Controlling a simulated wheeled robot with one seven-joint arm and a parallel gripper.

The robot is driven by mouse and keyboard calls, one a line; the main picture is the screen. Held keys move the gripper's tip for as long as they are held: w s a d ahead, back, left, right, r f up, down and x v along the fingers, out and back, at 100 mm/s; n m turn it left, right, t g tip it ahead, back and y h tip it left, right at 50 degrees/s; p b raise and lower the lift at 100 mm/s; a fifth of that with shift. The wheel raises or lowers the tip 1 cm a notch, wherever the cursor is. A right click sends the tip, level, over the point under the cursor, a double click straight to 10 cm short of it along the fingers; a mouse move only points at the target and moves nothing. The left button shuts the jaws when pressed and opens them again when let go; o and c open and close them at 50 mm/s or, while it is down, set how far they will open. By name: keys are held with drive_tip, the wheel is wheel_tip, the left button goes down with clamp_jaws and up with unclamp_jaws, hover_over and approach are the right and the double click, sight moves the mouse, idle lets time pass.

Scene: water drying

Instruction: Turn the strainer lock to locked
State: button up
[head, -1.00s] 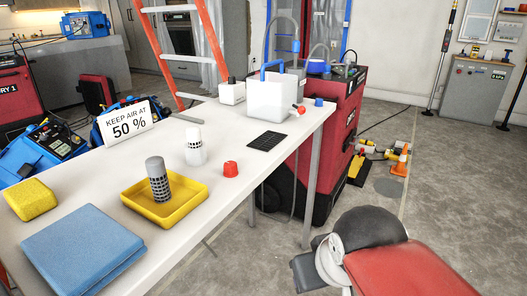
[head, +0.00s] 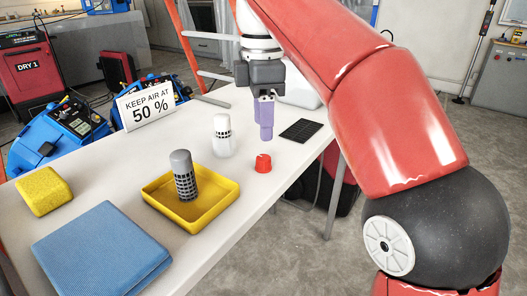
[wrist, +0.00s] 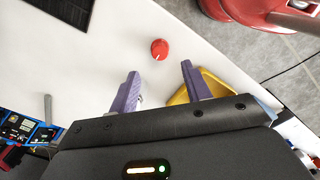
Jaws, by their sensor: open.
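A grey cylinder with a black mesh band (head: 184,176) stands upright in a shallow yellow tray (head: 225,196) on the white table. A white cylinder with a similar dark band (head: 222,137) stands behind it. A small red cap (head: 263,163) sits on the table to the right; in the wrist view the red cap (wrist: 159,49) shows a pale mark on its edge. I cannot tell which part is the strainer lock. My gripper (head: 266,137), with purple fingers, points down above the table behind the red cap. In the wrist view my gripper (wrist: 160,70) is open and empty, the cap beyond its fingertips.
A black grid mat (head: 301,131) lies near the table's right edge. A yellow sponge (head: 43,191) and folded blue cloth (head: 101,251) lie at the left and front. A sign (head: 143,103) stands at the far edge. A white container (head: 300,94) is partly hidden by my arm.

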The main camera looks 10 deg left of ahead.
sight(264, 158)
wheel_tip(264, 158, down, 7)
drive_tip(key=b, duration=0.2)
drive_tip(key=shift+f+b, duration=0.15)
drive_tip(key=shift+b, duration=0.15)
drive_tip(key=c, duration=1)
